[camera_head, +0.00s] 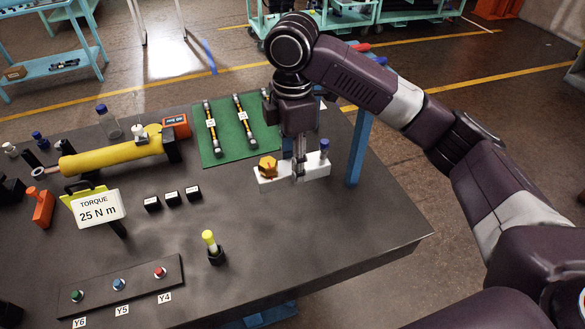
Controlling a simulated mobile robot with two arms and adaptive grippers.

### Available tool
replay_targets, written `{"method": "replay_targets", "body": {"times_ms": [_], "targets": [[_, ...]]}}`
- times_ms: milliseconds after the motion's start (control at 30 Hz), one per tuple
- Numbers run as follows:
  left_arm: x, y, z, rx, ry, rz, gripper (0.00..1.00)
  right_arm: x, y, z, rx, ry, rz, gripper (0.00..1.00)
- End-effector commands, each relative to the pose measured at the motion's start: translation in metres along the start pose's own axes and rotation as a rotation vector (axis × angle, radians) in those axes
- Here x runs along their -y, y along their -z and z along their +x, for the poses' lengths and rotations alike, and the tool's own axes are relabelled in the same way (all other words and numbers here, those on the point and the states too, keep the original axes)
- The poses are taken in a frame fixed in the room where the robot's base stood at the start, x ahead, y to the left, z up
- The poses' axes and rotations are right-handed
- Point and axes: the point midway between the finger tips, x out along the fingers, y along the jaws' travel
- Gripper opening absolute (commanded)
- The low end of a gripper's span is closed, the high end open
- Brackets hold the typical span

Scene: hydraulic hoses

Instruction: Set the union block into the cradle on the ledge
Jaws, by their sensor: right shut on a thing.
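My right gripper (299,172) points down over the far right part of the dark workbench. It is shut on the middle of a long white block, which I take to be the union block (318,167). A brass hex fitting (268,166) sits on the block's left end and a blue-capped fitting (324,148) on its right end. The fingers hide the block's middle. I cannot tell whether the block touches the bench top. I cannot make out the cradle or the ledge for certain. My left gripper is not in view.
A green mat (223,145) with two hoses lies behind and left of the block. A blue post (359,150) stands close to its right. The bench's front right is clear.

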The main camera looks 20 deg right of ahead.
Motion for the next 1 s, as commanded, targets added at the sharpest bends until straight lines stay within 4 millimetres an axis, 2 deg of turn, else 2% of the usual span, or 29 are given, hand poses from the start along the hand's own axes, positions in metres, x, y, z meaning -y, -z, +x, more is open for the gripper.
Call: {"method": "replay_targets", "body": {"times_ms": [267,533,833,1000], "targets": [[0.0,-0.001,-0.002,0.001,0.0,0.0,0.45,0.0,0.0,-0.001,0.0,-0.001,0.0,0.03],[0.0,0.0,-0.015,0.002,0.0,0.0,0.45,0.0,0.0,-0.003,-0.001,0.0,0.0,0.03],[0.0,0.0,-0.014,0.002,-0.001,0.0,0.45,0.0,0.0,0.0,-0.001,-0.001,0.001,0.03],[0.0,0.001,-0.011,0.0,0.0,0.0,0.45,0.007,-0.003,0.017,0.002,0.004,0.076,0.03]]}}
